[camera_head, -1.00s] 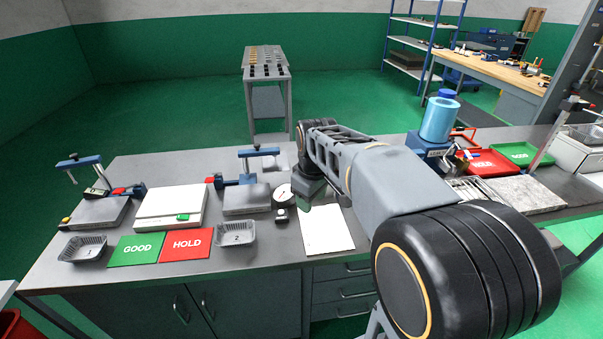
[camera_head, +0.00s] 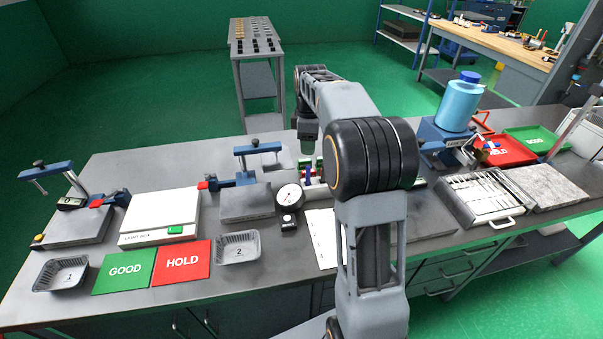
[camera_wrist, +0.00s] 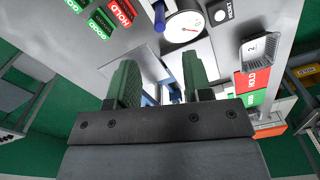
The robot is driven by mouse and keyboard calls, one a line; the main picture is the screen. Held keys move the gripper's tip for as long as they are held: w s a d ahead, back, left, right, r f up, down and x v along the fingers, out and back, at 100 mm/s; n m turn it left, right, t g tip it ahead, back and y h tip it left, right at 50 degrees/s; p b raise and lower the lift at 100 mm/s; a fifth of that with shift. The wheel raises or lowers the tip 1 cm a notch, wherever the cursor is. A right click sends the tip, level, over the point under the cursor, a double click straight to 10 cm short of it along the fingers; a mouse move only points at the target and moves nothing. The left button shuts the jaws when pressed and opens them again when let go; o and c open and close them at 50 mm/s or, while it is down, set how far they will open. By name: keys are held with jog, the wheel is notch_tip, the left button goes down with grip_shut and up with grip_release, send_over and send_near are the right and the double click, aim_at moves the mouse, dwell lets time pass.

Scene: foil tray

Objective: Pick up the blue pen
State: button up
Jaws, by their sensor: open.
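My gripper (camera_head: 310,163) hangs over the back of the bench, just right of the round dial gauge, with its fingers pointing down. In the wrist view my gripper (camera_wrist: 160,76) has its two dark green fingers apart. A small upright blue thing, probably the blue pen (camera_head: 307,173), shows by the fingertips in the head view. In the wrist view narrow blue pieces show beyond and between the fingers, mostly hidden by the gripper body. I cannot tell which piece is the pen, or whether a finger touches it.
The dial gauge (camera_head: 289,197) stands close to my gripper's left. A white sheet (camera_head: 321,238) lies in front. Tray 2 (camera_head: 238,248), the red HOLD card (camera_head: 182,263) and the green GOOD card (camera_head: 123,271) lie at left. A tool case (camera_head: 482,197) is at right.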

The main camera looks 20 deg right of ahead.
aim_at(308, 176)
jog(key=f, duration=0.7)
jog(key=shift+a+f, duration=0.2)
jog(key=shift+d+f+p, duration=0.2)
jog(key=shift+f+p, duration=0.1)
jog(key=shift+f, duration=2.45)
jog(key=c, duration=0.8)
